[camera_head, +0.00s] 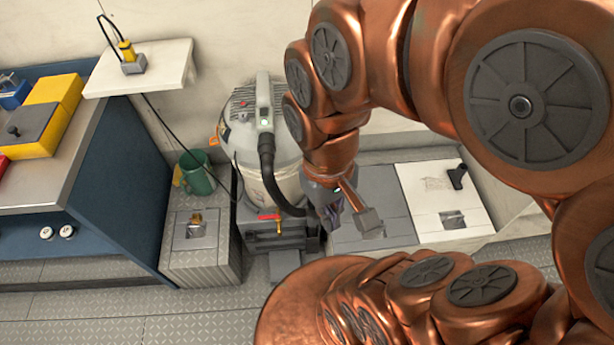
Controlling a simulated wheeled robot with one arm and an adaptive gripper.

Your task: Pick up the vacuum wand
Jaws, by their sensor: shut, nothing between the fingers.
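A pale, rounded vacuum (240,145) stands left of my arm. A grey upright handle (264,100) with a black hose (270,178) curving down from it is at its front; this looks like the vacuum wand. A small black nozzle-like piece (457,176) lies on the white panel at right; I cannot tell if it belongs to the wand. My gripper (348,212) is shut and empty, low and to the right of the vacuum, above the grey lockers. It is apart from the handle. My wrist hides part of the vacuum's right side.
A workbench (85,115) with a yellow case (52,95) is at left. A white shelf (140,68) holds a small yellow-and-grey device (130,58). My copper arm covers much of the right side. Front-left floor is clear.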

